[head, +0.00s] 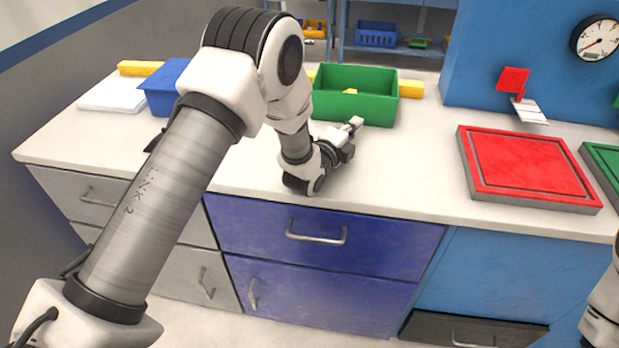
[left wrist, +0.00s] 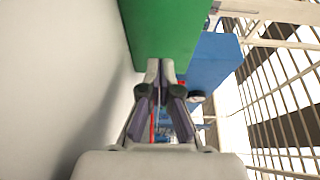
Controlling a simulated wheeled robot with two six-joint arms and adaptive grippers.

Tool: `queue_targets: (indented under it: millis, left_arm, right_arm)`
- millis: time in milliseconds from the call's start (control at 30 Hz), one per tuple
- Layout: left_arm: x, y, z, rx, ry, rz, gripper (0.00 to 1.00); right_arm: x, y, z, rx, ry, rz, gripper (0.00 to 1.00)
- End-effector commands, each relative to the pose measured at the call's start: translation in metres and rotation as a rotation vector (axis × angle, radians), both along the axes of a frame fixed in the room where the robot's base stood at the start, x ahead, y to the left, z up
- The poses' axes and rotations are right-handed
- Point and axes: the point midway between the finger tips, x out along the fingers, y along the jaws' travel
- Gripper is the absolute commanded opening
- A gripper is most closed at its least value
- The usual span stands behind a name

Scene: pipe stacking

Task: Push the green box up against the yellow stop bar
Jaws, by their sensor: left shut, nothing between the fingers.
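The green box (head: 355,108) is an open-topped bin upright on the white counter. The yellow stop bar (head: 410,89) shows to its right, with a sliver at its left; the box hides the stretch between, so I cannot tell whether they touch. My left gripper (head: 357,123) is shut and empty, low at the box's front face. In the left wrist view its closed fingertips (left wrist: 160,68) meet the edge of the green box (left wrist: 165,28); I cannot tell if they press on it. My right gripper is out of view.
A blue bin (head: 163,85) stands left of the green box, with a white slab (head: 115,93) and another yellow bar (head: 140,68) near it. A red tray (head: 525,165) lies on the right. The counter (head: 420,150) between box and tray is clear.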

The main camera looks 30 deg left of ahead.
Motion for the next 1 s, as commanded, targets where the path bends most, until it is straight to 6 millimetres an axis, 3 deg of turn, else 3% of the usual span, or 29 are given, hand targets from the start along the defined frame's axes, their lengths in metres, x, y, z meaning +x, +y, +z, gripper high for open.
queue_targets:
  millis: [633,800,1000]
  left_arm:
    - [-0.169,0.024,-0.003,-0.002,0.01,-0.001,0.0]
    - [-0.194,0.027,-0.002,0.0,0.007,-0.002,0.0]
    - [-0.198,0.027,-0.001,0.002,0.005,-0.003,0.0]
  right_arm:
    - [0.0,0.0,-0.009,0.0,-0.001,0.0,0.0]
    - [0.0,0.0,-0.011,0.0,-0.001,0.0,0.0]
    - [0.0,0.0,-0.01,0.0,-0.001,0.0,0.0]
